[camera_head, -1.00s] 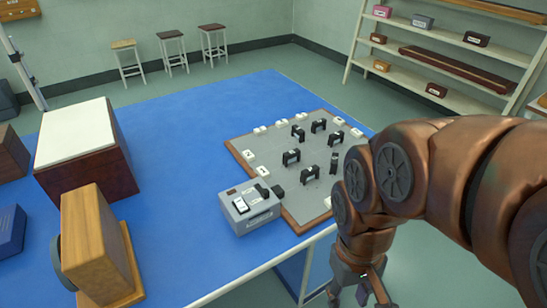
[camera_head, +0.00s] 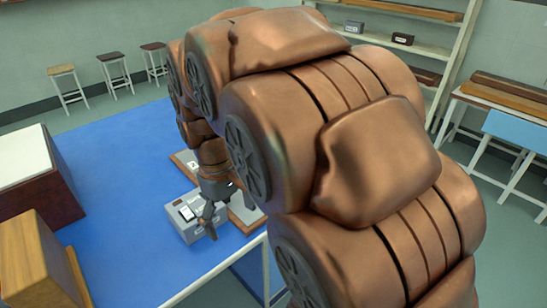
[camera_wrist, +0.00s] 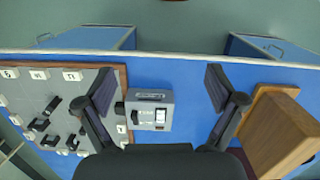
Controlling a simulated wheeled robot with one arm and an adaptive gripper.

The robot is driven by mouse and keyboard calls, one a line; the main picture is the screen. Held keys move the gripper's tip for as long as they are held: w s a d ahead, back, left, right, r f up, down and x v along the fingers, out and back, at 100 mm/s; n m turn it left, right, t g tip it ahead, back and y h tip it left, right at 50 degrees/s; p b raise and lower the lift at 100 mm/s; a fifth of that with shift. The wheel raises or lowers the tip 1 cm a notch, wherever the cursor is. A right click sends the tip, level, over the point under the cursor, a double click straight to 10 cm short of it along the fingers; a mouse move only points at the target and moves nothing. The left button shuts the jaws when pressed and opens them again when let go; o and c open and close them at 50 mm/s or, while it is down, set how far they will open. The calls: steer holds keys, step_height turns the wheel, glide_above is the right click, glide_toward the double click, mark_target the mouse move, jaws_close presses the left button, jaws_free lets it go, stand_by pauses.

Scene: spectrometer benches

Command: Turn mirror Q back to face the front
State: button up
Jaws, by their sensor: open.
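Several small black mirror mounts (camera_wrist: 41,125) stand on the grey board (camera_wrist: 27,92) at the left of the wrist view. I cannot read which one is mirror Q or tell which way it faces. In the head view my arm hides the mounts, and only edges of the board (camera_head: 242,218) show. My gripper (camera_wrist: 160,82) is open and empty, its fingers spread on either side of a grey instrument box (camera_wrist: 153,110), apart from the mounts. In the head view my gripper (camera_head: 210,218) is in front of the box.
The board has white labelled blocks (camera_wrist: 73,76) along its edge. A wooden block-like device (camera_wrist: 280,130) stands right of my gripper in the wrist view. A dark box with a white top (camera_head: 25,170) is on the blue table (camera_head: 115,180) at left. Open blue tabletop lies between.

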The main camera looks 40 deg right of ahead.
steer(key=w+d+f+n, duration=0.3)
steer(key=w+d+n, duration=0.1)
steer(key=w+d, duration=1.95)
steer(key=d+f+n, duration=0.1)
steer(key=d+f, duration=0.1)
steer(key=d, duration=0.2)
steer(key=w+d+f+n, duration=0.1)
steer(key=d+f, duration=0.1)
steer(key=d, duration=0.2)
steer(key=d+f+n+t, duration=0.1)
steer(key=d+f, duration=0.2)
steer(key=d, duration=0.2)
steer(key=shift+w+n, duration=0.3)
steer(key=shift+d+f, duration=0.4)
steer(key=shift+d, duration=0.1)
steer(key=shift+f+p, duration=1.3)
steer(key=shift+f, duration=2.4)
steer(key=c, duration=1.1)
